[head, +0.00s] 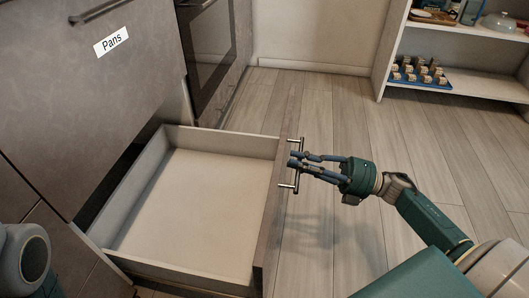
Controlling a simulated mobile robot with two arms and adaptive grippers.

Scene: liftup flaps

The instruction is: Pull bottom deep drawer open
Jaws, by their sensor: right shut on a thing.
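The bottom deep drawer (187,205) stands pulled out from the grey cabinet, and its empty pale interior shows. Its front panel (271,225) faces right and carries a metal bar handle (297,165). My right gripper (296,163) is at this handle, with its blue fingers shut on the bar. The arm reaches in from the lower right. Part of my left arm shows at the lower left edge, but the left gripper is out of view.
Above the drawer is a grey cabinet front labelled "Pans" (112,40). An oven (211,45) stands behind. An open shelf (455,70) with a blue tray of small jars (420,75) is at the back right. The wooden floor (330,110) right of the drawer is clear.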

